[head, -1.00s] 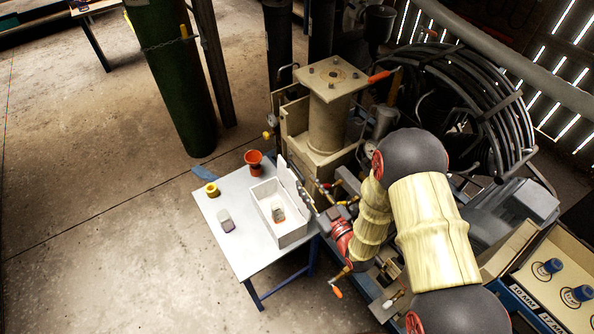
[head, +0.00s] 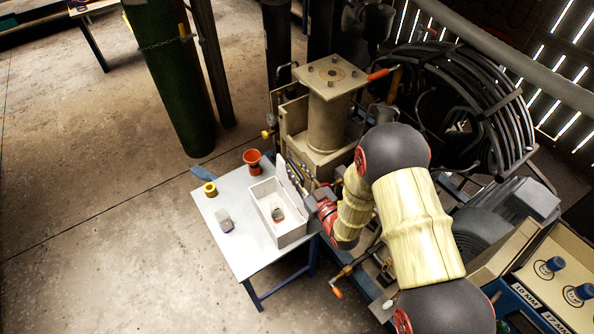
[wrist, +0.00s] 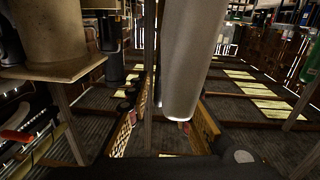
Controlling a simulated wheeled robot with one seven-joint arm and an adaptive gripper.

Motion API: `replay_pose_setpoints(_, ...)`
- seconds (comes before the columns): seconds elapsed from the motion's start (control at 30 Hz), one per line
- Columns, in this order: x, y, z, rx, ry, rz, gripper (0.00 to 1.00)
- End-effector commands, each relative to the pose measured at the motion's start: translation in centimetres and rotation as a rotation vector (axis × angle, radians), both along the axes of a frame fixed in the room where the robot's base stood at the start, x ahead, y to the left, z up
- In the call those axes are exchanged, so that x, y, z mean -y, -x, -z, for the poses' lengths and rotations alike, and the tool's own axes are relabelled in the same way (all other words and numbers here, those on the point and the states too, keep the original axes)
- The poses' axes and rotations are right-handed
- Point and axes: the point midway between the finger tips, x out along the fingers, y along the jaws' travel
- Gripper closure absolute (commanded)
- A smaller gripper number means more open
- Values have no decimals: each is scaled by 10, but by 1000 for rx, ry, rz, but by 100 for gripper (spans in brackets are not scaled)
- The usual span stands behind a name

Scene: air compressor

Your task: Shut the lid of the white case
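The white case (head: 293,238) stands on the small grey table in the head view. Its lid (head: 282,172) stands up along the case's right-hand side, so the case is open. A small clear container with reddish contents (head: 277,213) sits inside. My gripper (head: 312,200) is at the right of the case, close behind the raised lid. Whether it touches the lid cannot be told, and its fingers are too small and partly hidden to read.
On the table (head: 245,255) are a red-orange pot (head: 252,159), a yellow ring-like piece (head: 210,189) and a small clear container (head: 226,222). The compressor's metal column (head: 328,115) stands close behind. Machinery crowds the right; the floor at left is clear.

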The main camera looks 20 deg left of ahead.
Motion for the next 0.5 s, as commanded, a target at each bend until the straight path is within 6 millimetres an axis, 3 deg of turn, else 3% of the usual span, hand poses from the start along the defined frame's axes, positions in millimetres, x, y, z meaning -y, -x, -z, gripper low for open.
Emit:
replay_pose_setpoints(0.33,0,0,0,0,0,0,100)
replay_pose_setpoints(0.5,0,0,0,0,0,0,100)
